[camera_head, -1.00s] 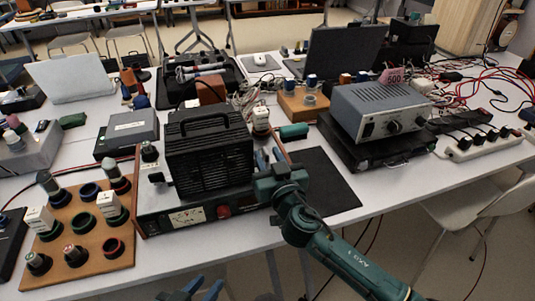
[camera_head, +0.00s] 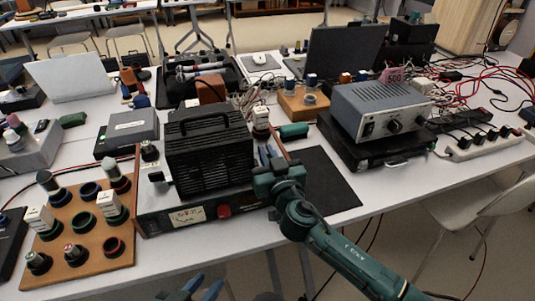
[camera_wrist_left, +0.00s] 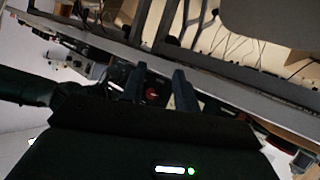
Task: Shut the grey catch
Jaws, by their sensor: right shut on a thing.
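The black louvred box (camera_head: 208,150) with a top handle stands on a low instrument with a dial (camera_head: 186,217) and a red knob. My right gripper (camera_head: 267,154) is at the box's right side, above the instrument's right end. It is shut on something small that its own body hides. I cannot make out a grey catch for certain. My left gripper (camera_head: 203,285) is at the bottom edge of the head view, in front of the table. In the left wrist view its two fingers (camera_wrist_left: 158,80) are apart with nothing between them.
A wooden board (camera_head: 82,262) with several rings and knobs lies left of the instrument. A black mat (camera_head: 325,180) lies to its right. A grey power supply (camera_head: 378,108) stands at the right, with cables and a power strip (camera_head: 480,145) beyond.

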